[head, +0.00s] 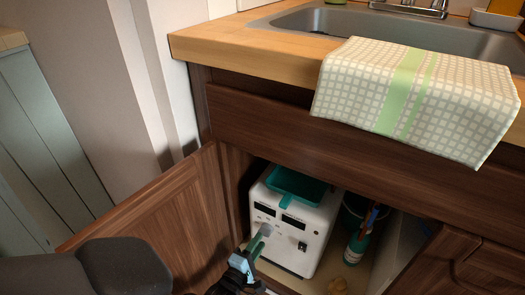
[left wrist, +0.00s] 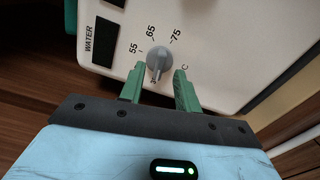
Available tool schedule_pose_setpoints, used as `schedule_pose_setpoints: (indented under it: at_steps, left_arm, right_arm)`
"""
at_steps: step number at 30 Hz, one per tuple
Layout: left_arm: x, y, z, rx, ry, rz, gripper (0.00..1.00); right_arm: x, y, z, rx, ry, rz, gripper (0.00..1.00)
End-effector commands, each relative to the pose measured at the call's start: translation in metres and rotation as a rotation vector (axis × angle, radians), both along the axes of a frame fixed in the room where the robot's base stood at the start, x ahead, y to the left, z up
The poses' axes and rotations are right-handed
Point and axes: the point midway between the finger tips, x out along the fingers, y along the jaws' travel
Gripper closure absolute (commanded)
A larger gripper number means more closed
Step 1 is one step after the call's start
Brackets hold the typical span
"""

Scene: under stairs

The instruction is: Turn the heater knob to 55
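The heater (head: 312,255) is a white box with dark display windows, inside the open cabinet. In the left wrist view its knob (left wrist: 158,57) is grey, with a narrow end pointing down in the picture. Marks 55, 65 and 75 curve around its upper side, 55 at the left. My left gripper (head: 264,232) reaches to the heater's front. In the left wrist view its green fingers (left wrist: 159,73) are open, one on each side of the knob's lower part, with gaps visible. The knob is hard to make out in the head view. My right gripper is not in view.
An open wooden cabinet door (head: 165,215) stands left of the heater. A teal tray (head: 297,186) sits on top of the heater. A teal bottle (head: 356,247) and a dark bucket stand to its right. A checked towel (head: 420,95) hangs over the counter edge above.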

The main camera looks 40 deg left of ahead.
Motion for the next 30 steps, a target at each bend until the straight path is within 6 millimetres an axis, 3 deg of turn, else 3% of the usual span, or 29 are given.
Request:
schedule_pose_setpoints:
  at_steps: [7,17,24,30]
  left_arm:
    - [0.024,0.006,-0.001,0.000,0.000,0.001,0.67]
    - [0.026,0.007,0.000,0.001,0.001,0.000,0.67]
    - [0.026,0.007,0.000,0.001,0.001,0.000,0.99]
    - [0.026,0.007,0.000,0.002,0.001,0.000,1.00]
  right_arm:
    - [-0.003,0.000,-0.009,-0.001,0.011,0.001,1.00]
    - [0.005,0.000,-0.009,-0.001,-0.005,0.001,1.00]
    - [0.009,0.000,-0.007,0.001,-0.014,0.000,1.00]
    - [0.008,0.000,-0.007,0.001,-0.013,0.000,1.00]
